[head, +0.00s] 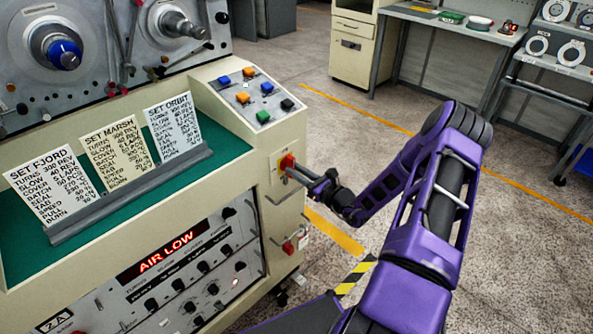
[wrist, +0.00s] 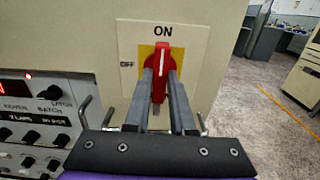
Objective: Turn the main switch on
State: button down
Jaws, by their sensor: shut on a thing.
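The main switch is a red rotary handle (wrist: 162,58) on a yellow plate (wrist: 147,51) in the side of the cream machine. In the wrist view the handle stands upright, its white line pointing up at the word ON; OFF is printed to the left. My gripper (wrist: 161,84) is shut on the handle, one finger on each side. In the head view the red handle (head: 287,161) shows at the machine's right side, with my gripper (head: 297,172) reaching it from the right. The fingers cover the handle's lower part.
A display (head: 168,251) reads AIR LOW on the machine's front. Another red knob (head: 288,247) sits below the switch, near metal handles. Coloured buttons (head: 247,88) are on the sloped panel above. Set cards (head: 117,152) stand on the green top. Open floor lies to the right.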

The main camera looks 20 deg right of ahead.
jog(key=c, duration=0.8)
grip_release()
jog(key=shift+o, duration=0.2)
jog(key=v, duration=1.7)
jog(key=shift+s, duration=0.25)
